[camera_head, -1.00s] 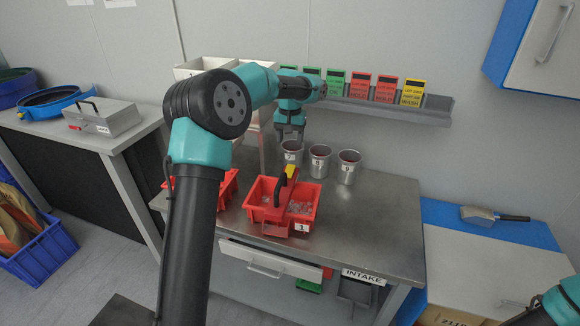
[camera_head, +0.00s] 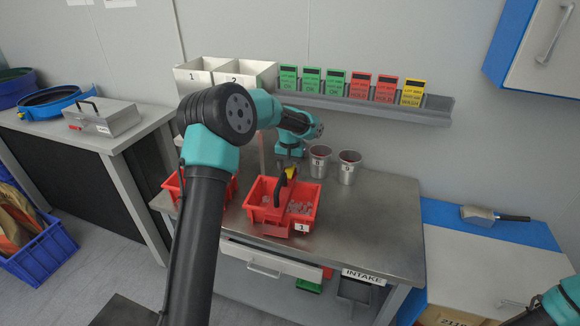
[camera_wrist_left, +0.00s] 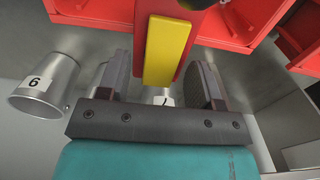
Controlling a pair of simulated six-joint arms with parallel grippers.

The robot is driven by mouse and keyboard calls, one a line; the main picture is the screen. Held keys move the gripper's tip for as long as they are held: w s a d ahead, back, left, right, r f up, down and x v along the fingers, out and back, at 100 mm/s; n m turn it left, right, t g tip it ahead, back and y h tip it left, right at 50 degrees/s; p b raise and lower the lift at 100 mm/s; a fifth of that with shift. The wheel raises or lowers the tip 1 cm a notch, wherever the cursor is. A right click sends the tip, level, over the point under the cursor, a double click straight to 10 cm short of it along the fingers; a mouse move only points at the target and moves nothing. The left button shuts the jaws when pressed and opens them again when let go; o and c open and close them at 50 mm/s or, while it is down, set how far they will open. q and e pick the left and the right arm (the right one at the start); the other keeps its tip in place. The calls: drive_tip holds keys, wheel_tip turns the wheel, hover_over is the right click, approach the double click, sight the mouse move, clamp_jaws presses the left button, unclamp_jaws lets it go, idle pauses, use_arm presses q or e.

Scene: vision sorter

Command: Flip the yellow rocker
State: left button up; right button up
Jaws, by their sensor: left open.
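The yellow rocker (camera_head: 291,172) is a narrow strip at the far end of a red bar, beside a black arched handle (camera_head: 279,190), at the red bin labelled 1. In the left wrist view the yellow rocker (camera_wrist_left: 167,50) lies in line with the gap between my left fingers. My left gripper (camera_head: 289,160) points down at the rocker's far end. In the wrist view the left gripper (camera_wrist_left: 163,80) is open, with no visible contact; the exact height gap cannot be told. My right gripper is out of view.
The red bin (camera_head: 258,190) holds clear pieces; another red bin (camera_head: 172,187) is partly behind my arm. Metal cups (camera_head: 319,162) stand right of the gripper; a cup labelled 6 (camera_wrist_left: 45,85) is close in the wrist view. The steel table (camera_head: 375,215) is clear at right.

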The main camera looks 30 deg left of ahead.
use_arm(q)
drive_tip(key=c, duration=0.9)
drive_tip(key=shift+c, duration=0.2)
drive_tip(key=shift+s+t, duration=0.1)
drive_tip(key=shift+t, duration=0.2)
drive_tip(key=shift+r+t, duration=0.1)
drive_tip(key=shift+t, duration=0.4)
drive_tip(key=o, duration=0.9)
drive_tip(key=shift+o, duration=0.2)
